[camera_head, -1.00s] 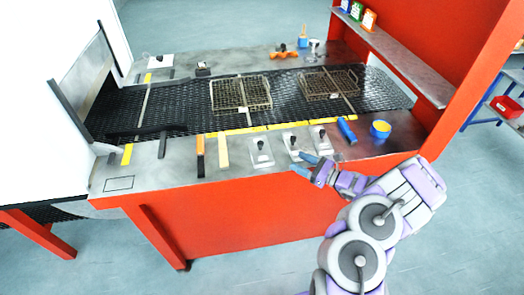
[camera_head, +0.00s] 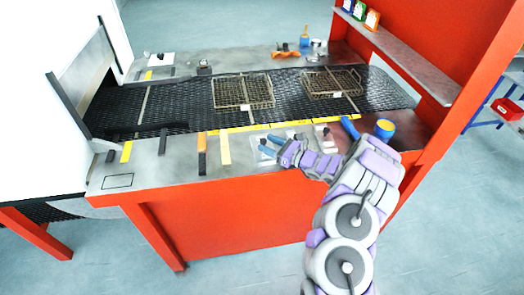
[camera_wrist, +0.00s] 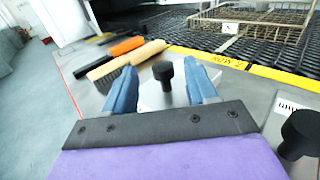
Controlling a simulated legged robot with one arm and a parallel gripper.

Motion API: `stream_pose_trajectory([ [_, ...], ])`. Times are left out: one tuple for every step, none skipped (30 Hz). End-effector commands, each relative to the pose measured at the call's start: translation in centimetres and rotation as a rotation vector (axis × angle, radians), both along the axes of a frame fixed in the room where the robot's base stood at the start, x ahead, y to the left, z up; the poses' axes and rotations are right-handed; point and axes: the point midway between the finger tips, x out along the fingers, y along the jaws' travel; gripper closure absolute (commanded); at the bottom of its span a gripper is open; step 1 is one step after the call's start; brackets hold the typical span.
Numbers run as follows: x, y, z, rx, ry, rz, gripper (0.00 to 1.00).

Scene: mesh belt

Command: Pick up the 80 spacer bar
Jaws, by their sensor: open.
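Metal plates with upright black knobs lie along the front ledge; I cannot read which one is marked 80. In the wrist view one black knob (camera_wrist: 164,74) stands between my blue fingers, on a pale plate (camera_wrist: 152,98) partly hidden by them. My gripper (camera_wrist: 162,88) is open around that knob, with visible gaps on both sides. In the head view my gripper (camera_head: 270,145) is over the leftmost knobbed plate (camera_head: 261,157). A second knob (camera_wrist: 302,132) is at the right of the wrist view, beside a plate label too turned to read clearly.
An orange-and-black tool (camera_head: 201,155) and a tan brush (camera_head: 225,149) lie left of the plates. A blue roll (camera_head: 349,128) and a yellow-and-blue tub (camera_head: 384,130) are to the right. Wire baskets (camera_head: 243,91) stand on the mesh belt (camera_head: 184,101) behind.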

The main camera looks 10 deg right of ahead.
Motion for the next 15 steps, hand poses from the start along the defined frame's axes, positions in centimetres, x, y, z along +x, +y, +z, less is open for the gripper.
stream_pose_trajectory([
  [0.35,0.23,-0.10,0.001,-0.001,-0.001,0.43],
  [0.50,0.37,-0.08,0.001,0.000,-0.001,0.43],
  [0.63,0.52,-0.06,0.001,0.000,-0.001,0.43],
  [0.70,0.59,-0.04,0.001,0.000,-0.001,0.43],
  [0.73,0.61,-0.02,0.001,0.000,-0.001,0.43],
  [0.75,0.59,0.00,0.001,0.000,-0.001,0.43],
  [0.76,0.57,0.01,0.002,-0.001,-0.002,0.43],
  [0.75,0.55,0.02,0.002,-0.001,-0.002,0.43],
  [0.73,0.56,0.02,0.002,0.001,-0.002,0.43],
  [0.74,0.58,0.02,0.001,0.000,-0.002,0.43],
  [0.75,0.62,0.02,0.001,0.000,-0.002,0.44],
  [0.75,0.63,0.01,0.001,0.000,-0.002,0.48],
  [0.74,0.64,0.01,0.001,0.000,-0.002,0.51],
  [0.74,0.64,0.01,0.001,0.000,-0.002,0.53],
  [0.74,0.67,0.01,0.001,0.001,-0.002,0.57],
])
